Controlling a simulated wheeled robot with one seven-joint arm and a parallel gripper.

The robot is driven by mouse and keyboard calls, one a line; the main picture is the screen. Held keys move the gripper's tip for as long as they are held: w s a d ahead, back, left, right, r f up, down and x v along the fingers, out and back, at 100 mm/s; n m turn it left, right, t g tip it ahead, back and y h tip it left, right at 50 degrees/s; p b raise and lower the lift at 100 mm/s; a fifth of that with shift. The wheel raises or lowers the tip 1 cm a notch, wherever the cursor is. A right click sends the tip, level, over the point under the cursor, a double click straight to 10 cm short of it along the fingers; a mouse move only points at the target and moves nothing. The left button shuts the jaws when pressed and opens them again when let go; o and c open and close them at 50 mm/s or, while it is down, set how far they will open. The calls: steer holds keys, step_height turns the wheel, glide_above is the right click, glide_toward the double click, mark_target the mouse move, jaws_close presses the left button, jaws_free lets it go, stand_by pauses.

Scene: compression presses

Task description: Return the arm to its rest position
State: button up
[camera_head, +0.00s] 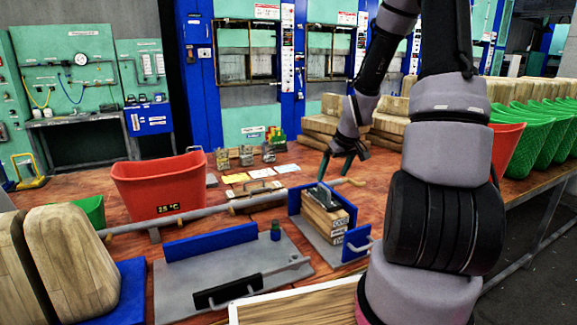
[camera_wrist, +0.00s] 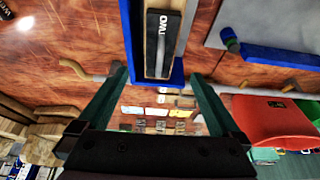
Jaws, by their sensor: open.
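My gripper (camera_head: 337,166) hangs over the wooden table, its two green fingers spread apart with nothing between them. In the wrist view my gripper (camera_wrist: 160,85) shows both fingers wide open, with table surface and small items seen between them. My arm (camera_head: 450,140) rises at the right of the head view and bends over at the top. Just below and in front of the gripper, a blue-walled holder (camera_head: 296,200) contains a stack of wooden blocks (camera_head: 325,217) with a dark piece on top. In the wrist view the dark piece (camera_wrist: 163,45) reads "TWO".
A red bin (camera_head: 160,185) stands at left and a grey bar (camera_head: 205,212) crosses the table. A grey plate with a blue wall (camera_head: 210,243) lies in front. Wooden blocks (camera_head: 330,125) are stacked behind the gripper. Green baskets (camera_head: 535,130) line the right.

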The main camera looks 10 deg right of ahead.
steer(key=s+a+r+m, duration=0.15)
steer(key=s+r, duration=0.25)
steer(key=r, duration=0.4)
steer(key=s+a+r+m, duration=0.1)
steer(key=s+a+r, duration=0.25)
steer(key=r, duration=0.55)
steer(key=s+a+r+m+t, duration=0.1)
steer(key=s+a+r+m, duration=0.1)
steer(key=s+r, duration=0.3)
steer(key=s+a+r+m+t+y, duration=0.1)
steer(key=s+r, duration=0.4)
steer(key=s, duration=0.5)
steer(key=shift+s+a+r+m+t, duration=0.15)
steer(key=shift+a+r+m+t, duration=0.25)
steer(key=shift+a, duration=0.75)
steer(key=shift+f, duration=0.15)
